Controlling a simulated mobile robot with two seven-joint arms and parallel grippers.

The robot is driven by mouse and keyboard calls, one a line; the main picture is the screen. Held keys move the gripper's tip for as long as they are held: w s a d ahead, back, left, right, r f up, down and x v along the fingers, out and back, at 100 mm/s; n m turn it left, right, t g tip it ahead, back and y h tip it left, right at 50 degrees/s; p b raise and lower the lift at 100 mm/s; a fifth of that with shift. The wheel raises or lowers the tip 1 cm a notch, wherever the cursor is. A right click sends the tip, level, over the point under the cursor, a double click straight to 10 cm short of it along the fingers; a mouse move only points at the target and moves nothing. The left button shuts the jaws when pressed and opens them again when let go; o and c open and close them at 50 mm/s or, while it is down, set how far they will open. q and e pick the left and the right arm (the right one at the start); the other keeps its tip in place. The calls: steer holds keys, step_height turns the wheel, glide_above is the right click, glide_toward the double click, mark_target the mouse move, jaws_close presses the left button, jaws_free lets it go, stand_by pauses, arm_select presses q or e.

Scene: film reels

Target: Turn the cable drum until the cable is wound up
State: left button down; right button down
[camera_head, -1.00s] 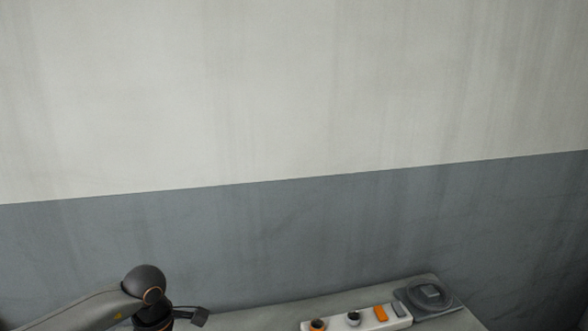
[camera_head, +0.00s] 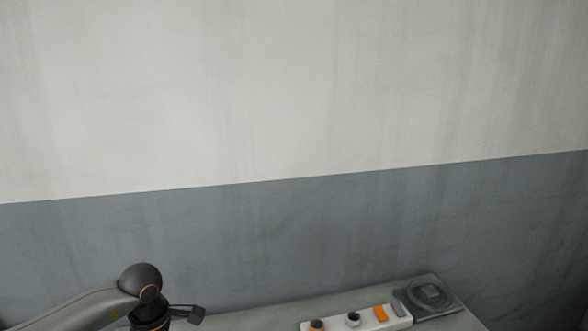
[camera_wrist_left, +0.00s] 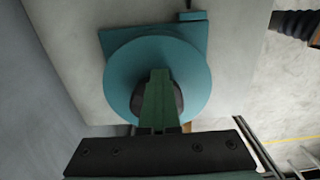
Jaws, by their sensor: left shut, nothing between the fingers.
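In the left wrist view, a round teal drum (camera_wrist_left: 193,66) sits on a square teal base (camera_wrist_left: 112,37) on a pale surface. A dark round part (camera_wrist_left: 178,98) is at its middle, mostly covered by my fingers. My left gripper (camera_wrist_left: 158,73) is shut and empty, its green fingers together over the drum's middle. Whether they touch it cannot be told. In the head view, my left wrist is at the bottom left, with the fingers out of frame. No cable can be made out. My right gripper is in neither view.
In the head view, a white panel (camera_head: 340,323) with knobs and an orange switch (camera_head: 381,312) lies on the grey table (camera_head: 285,309). A grey plate with a round ring (camera_head: 430,293) is at its right end. A wall (camera_head: 290,240) stands behind.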

arm_select(q)
steer(key=shift+w+a, duration=0.15)
steer(key=shift+a, duration=0.1)
steer(key=shift+w+a+b, duration=0.2)
steer(key=shift+w+b, duration=0.35)
steer(key=shift+b, duration=0.2)
steer(key=shift+w+d, duration=0.1)
steer(key=shift+d, duration=0.2)
steer(key=shift+d+r, duration=0.15)
steer(key=shift+r, duration=0.15)
step_height(320, 180, up, 5)
steer(key=p, duration=0.3)
steer(key=shift+d+r+p, duration=0.1)
steer(key=shift+r+p, duration=0.1)
steer(key=shift+p, duration=0.2)
